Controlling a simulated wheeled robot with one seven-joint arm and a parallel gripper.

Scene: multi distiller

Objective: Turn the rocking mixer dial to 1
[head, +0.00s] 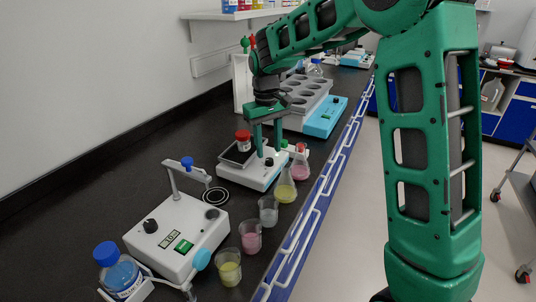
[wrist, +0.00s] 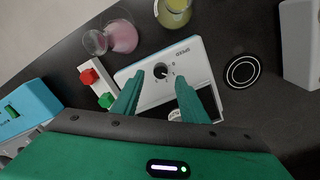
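The rocking mixer (head: 261,177) is a white device with a tray on its far left side, standing on the black bench. It also shows in the wrist view (wrist: 152,94), with its black dial (wrist: 160,70) and the word SPEED beside it. The dial's pointer setting is too small to read. My gripper (head: 268,152) points down over the mixer's front part. In the wrist view my gripper (wrist: 160,79) is open, one finger on each side of the dial, with nothing between them. I cannot tell whether the fingertips reach the dial's height. The fingers hide part of the mixer.
A red-capped bottle (head: 243,141) is on the mixer's tray. Flasks and beakers, such as a yellow flask (head: 285,190), line the bench's front edge. A white stirrer (head: 177,236) stands nearer, and a blue-fronted block heater (head: 324,118) stands behind. A white rail (head: 316,215) runs along the edge.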

